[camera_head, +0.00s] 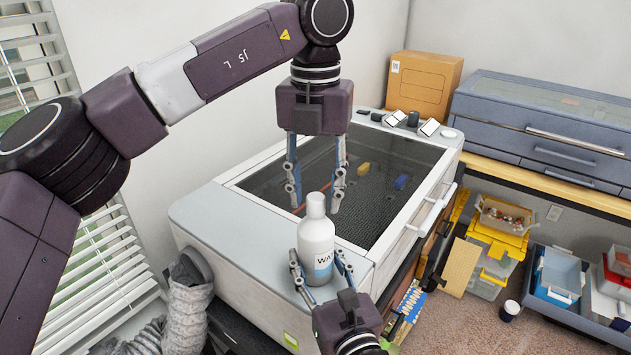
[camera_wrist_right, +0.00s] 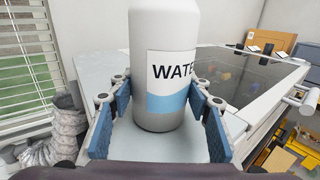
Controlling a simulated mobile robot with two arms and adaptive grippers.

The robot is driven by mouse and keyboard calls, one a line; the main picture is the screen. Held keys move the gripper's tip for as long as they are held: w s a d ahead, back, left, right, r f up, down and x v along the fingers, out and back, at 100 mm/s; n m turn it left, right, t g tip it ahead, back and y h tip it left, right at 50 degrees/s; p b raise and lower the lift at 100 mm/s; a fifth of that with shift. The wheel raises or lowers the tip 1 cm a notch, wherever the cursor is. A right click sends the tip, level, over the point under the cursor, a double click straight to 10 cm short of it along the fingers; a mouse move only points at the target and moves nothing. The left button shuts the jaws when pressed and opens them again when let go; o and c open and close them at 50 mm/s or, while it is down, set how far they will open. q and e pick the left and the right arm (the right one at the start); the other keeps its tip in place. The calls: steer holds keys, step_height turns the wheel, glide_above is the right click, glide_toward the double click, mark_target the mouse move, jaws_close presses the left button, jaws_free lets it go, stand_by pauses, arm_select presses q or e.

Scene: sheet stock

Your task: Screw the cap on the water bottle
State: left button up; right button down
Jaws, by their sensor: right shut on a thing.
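A white water bottle (camera_head: 317,246) with a blue-and-white label stands upright on the machine's light top edge; it also shows in the right wrist view (camera_wrist_right: 165,105). Its top (camera_head: 316,199) is white and rounded; I cannot tell cap from neck there. My right gripper (camera_head: 318,258) is shut around the lower body of the bottle, one finger on each side. My left gripper (camera_head: 315,202) points down with its fingers spread, one on each side of the bottle's top in the head view. I see nothing between them except the bottle's top, and contact cannot be told.
The machine (camera_head: 225,212) has a dark glass lid (camera_head: 375,180), with a yellow and a blue block seen through it. A cardboard box (camera_head: 424,84) and a blue-grey drawer unit (camera_head: 540,125) stand behind. A grey hose (camera_head: 188,310) hangs at the left.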

arm_select(q)
steer(key=shift+c, duration=0.2)
jaws_close()
steer(key=m, duration=0.9)
steer(key=shift+o, duration=0.3)
jaws_free()
steer(key=shift+r, duration=2.3)
